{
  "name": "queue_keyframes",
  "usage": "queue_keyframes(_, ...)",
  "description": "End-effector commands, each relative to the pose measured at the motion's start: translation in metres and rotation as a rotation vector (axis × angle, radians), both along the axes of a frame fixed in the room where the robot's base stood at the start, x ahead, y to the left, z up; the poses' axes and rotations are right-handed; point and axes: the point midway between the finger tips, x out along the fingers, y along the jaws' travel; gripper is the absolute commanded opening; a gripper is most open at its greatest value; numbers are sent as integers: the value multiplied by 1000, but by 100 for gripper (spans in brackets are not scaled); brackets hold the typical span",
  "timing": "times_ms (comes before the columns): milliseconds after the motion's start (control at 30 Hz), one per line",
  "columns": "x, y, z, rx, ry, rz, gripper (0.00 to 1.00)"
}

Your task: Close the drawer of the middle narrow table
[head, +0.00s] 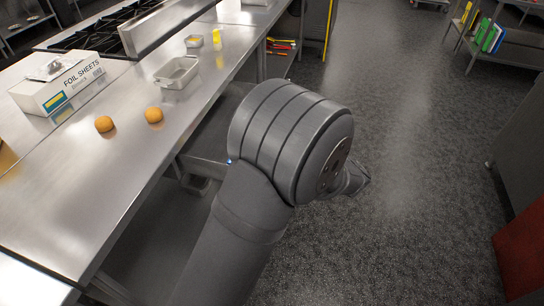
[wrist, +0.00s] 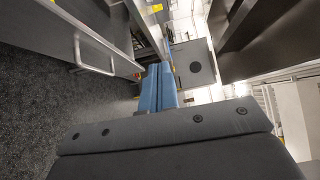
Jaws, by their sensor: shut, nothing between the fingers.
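My gripper (wrist: 159,68) shows in the wrist view as two blue fingers pressed together, shut and empty. In the head view my arm hides most of it; only a small dark part (head: 357,181) shows beyond the wrist joint, over the floor. Under the steel counter's edge, left of my arm, a grey drawer-like box (head: 207,135) juts out, partly hidden by my arm. I cannot tell how far it is open. In the wrist view a grey front with a long bar handle (wrist: 97,53) lies left of the fingers, apart from them. I cannot tell whether it is the same drawer.
The steel counter (head: 130,150) holds a foil box (head: 62,84), two orange round items (head: 104,124), a tray (head: 177,72) and a stove (head: 100,32). Farther back, colourful items lie below the counter (head: 279,45). The floor (head: 400,130) on the right is clear.

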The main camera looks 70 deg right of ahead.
Motion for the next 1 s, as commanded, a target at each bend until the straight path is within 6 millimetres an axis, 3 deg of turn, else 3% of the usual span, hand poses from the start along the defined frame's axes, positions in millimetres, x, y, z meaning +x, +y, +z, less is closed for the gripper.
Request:
queue_keyframes(33, 0, 0, -28, 8, -6, 0, 0)
queue_keyframes(200, 0, 0, -108, 8, -4, 1, 0)
queue_keyframes(300, 0, 0, -148, 6, -4, 1, 0)
queue_keyframes(433, 1, 0, -188, 3, -1, 2, 0)
queue_keyframes(633, 1, 0, -217, 0, 1, 2, 0)
queue_keyframes(833, 12, -12, -218, -3, 1, 4, 0)
queue_keyframes(1000, 37, -35, -218, -2, 1, 6, 0)
